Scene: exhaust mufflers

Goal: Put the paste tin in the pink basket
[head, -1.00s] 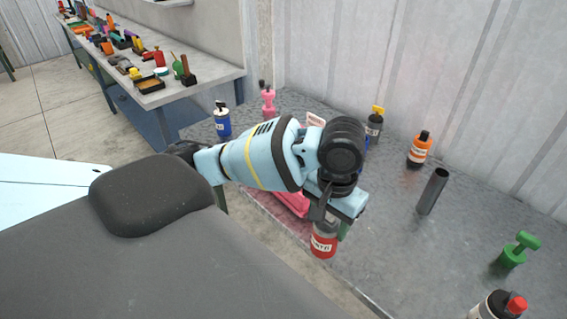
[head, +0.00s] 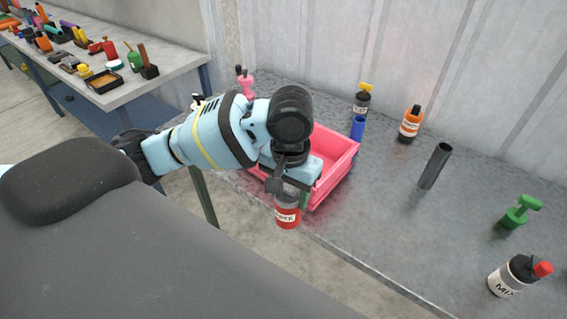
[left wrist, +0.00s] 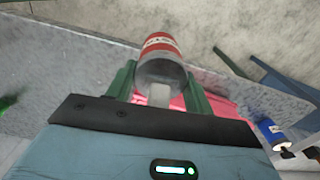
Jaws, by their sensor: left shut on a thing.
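The paste tin (head: 287,216) is a red and grey can with a white label. My left gripper (head: 289,190) is shut on it and holds it at the table's front edge, just in front of the pink basket. The tin also shows between the green fingers in the left wrist view (left wrist: 160,60). The pink basket (head: 346,163) is a rectangular open tray on the table. My left gripper and wrist cover its left and near parts, and its inside is only partly seen. A bit of pink shows behind the fingers in the left wrist view. My right gripper is not in view.
Behind the basket stand a blue cylinder (head: 358,129), a dark yellow-topped bottle (head: 362,103) and an orange bottle (head: 410,125). A dark tube (head: 435,166), a green object (head: 516,214) and a white bottle (head: 511,277) stand to the right. The table between is bare.

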